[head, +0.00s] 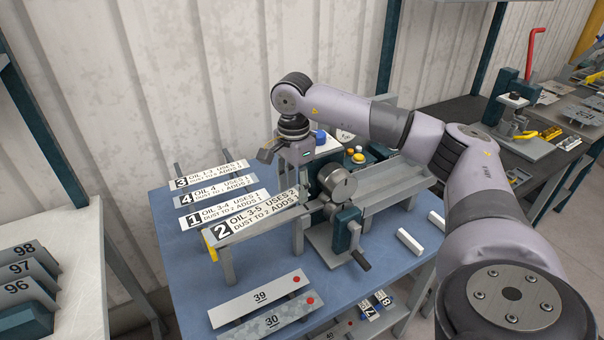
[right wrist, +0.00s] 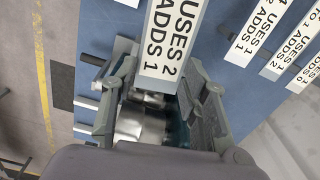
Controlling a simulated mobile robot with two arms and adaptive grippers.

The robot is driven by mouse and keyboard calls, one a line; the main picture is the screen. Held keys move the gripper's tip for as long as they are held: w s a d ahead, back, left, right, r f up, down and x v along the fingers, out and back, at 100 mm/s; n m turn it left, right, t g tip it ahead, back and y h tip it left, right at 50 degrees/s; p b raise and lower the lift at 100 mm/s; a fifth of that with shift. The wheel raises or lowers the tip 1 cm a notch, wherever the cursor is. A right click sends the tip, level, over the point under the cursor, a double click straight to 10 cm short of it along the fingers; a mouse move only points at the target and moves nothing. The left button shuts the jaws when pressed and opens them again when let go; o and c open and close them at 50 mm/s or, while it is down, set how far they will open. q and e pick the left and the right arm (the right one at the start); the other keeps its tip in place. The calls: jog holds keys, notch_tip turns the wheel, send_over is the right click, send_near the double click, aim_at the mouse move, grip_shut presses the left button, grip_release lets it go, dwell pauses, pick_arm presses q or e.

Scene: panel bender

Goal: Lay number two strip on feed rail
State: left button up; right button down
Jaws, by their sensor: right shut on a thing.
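The number 2 strip (head: 254,217), white with black print, lies along the picture line of the feed rail (head: 262,232) left of the bender; I cannot tell whether it rests on it. My right gripper (head: 300,170) is above the strip's right end. In the right wrist view, the strip's end (right wrist: 163,45) sits between the fingers of this gripper (right wrist: 160,78), which is shut on it. The fingertips are partly hidden in the head view. Strips 3 (head: 208,174), 4 (head: 214,189) and 1 (head: 220,208) lie behind it. My left gripper is not in view.
The bender's round rollers (head: 337,184) and crank (head: 361,259) stand right of the strip. Plates 39 (head: 260,297) and 30 (head: 268,323) lie in front. A white bar (head: 409,241) lies at the right. The blue table between rail and plates is clear.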

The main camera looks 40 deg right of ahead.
aim_at(300, 210)
jog(key=shift+w+d+r+m, duration=0.15)
jog(key=shift+d+r+m, duration=0.1)
jog(key=shift+d+m, duration=0.45)
jog(key=shift+d, duration=0.2)
notch_tip(300, 210, down, 3)
jog(key=b, duration=0.2)
jog(key=shift+f+b, duration=0.2)
jog(key=shift+b, duration=0.15)
jog(key=shift+f+b, duration=0.4)
jog(key=shift+f, duration=0.15)
jog(key=shift+f, duration=0.5)
jog(key=shift+f+b, duration=0.25)
jog(key=shift+b, duration=0.15)
